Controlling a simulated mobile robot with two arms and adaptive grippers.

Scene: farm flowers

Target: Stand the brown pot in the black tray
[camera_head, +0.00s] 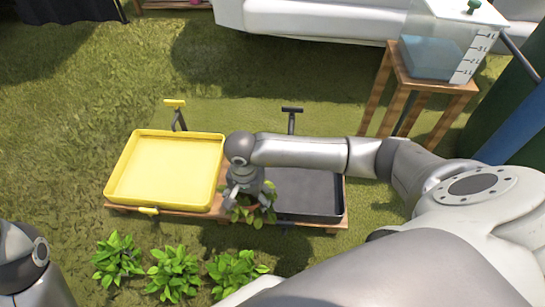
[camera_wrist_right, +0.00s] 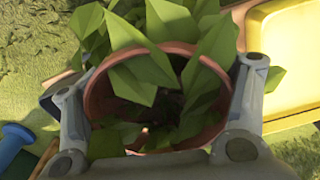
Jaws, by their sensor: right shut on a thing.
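The brown pot (camera_head: 251,207), with a leafy green plant in it, is in my right gripper (camera_head: 245,196). In the right wrist view the fingers are on both sides of the pot's reddish-brown rim (camera_wrist_right: 97,98), and leaves cover much of its mouth. The black tray (camera_head: 312,192) is on the right half of a low wooden stand. The pot is at the tray's left front edge, near the gap beside the yellow tray. I cannot tell whether its base touches anything. My left gripper is out of view; only part of the left arm shows at lower left.
The yellow tray (camera_head: 165,172) is empty, left of the black one; it also shows in the right wrist view (camera_wrist_right: 290,60). Several green plants (camera_head: 174,272) grow in front of the stand. A wooden stool (camera_head: 428,85) with a clear tank (camera_head: 440,55) stands behind right.

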